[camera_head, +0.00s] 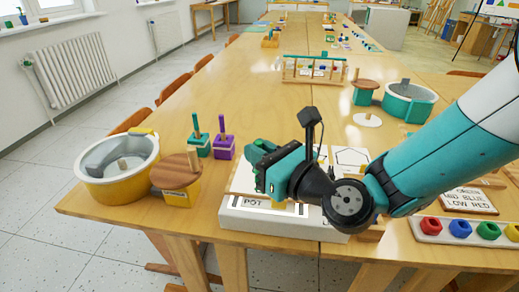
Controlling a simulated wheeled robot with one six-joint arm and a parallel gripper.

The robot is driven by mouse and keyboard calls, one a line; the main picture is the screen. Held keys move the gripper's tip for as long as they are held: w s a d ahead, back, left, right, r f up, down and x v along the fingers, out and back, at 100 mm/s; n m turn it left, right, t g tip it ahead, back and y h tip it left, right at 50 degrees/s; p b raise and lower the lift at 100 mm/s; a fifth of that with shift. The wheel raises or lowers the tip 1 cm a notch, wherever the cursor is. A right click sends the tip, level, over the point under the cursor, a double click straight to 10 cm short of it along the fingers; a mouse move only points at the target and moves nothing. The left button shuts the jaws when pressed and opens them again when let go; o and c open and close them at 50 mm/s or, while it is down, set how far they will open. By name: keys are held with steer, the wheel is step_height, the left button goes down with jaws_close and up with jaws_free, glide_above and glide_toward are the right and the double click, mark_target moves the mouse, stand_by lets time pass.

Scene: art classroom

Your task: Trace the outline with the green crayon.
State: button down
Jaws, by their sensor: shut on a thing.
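My gripper (262,168) is above the left part of a pale board or box marked "POT" (283,219) at the table's near edge. Its jaws are shut on a slim green thing, seemingly the green crayon, which shows only as small green bits at the fingers. A white sheet with a dark polygon outline (351,158) lies just right of the gripper, partly covered by my arm. I cannot tell whether the crayon's tip touches any paper. Much of the board is hidden behind my gripper and wrist.
Left stand a yellow pot (118,184), a round wooden lid (176,170), and teal (198,143) and purple (223,144) handled blocks. A tray of coloured pieces (469,232) lies at right. Behind are a teal pot (408,103) and a wooden rack (314,70).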

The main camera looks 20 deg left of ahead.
steer(key=shift+f+b, duration=1.25)
steer(key=shift+f, duration=0.35)
steer(key=shift+r+p, duration=0.25)
steer(key=shift+p, duration=0.35)
stand_by(0.7)
step_height(320, 180, up, 4)
steer(key=p, duration=0.4)
steer(key=shift+f, duration=0.15)
steer(key=shift+w+a+f+p, duration=0.5)
steer(key=shift+w+p, duration=0.15)
steer(key=shift+w, duration=0.1)
steer(key=shift+f+b, duration=1)
steer(key=shift+f, duration=0.6)
stand_by(0.6)
steer(key=shift+r+p, duration=0.15)
steer(key=shift+p, duration=0.3)
stand_by(0.5)
